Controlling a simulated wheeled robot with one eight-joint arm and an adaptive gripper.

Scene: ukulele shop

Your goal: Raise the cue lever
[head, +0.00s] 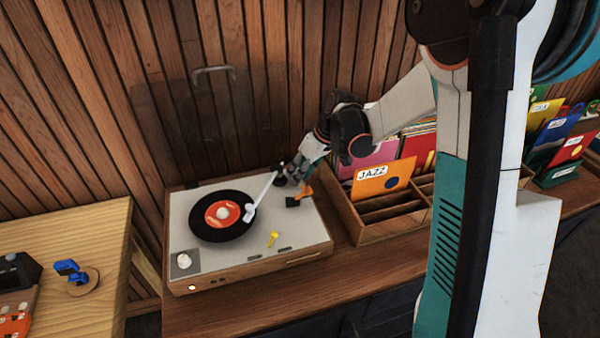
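The turntable (180,222) stands on a wooden counter, with a black record with an orange label (222,214) on its platter. The white tonearm (262,190) reaches from the back right, and its head is over the record's right side. An orange lever with a dark base (298,197), which looks like the cue lever, sits on the right of the deck near the tonearm's pivot. A small yellow lever (273,239) stands near the front. My gripper (294,173) is just behind the orange lever, close to the tonearm's pivot. Its fingers are small and partly overlapped; contact and opening are unclear.
A wooden record crate (362,233) with a JAZZ divider (383,180) stands close to the right of the turntable. A clear raised lid (200,115) is behind it, near the slatted wall. A light wooden table (70,225) with a blue device (70,270) is at left.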

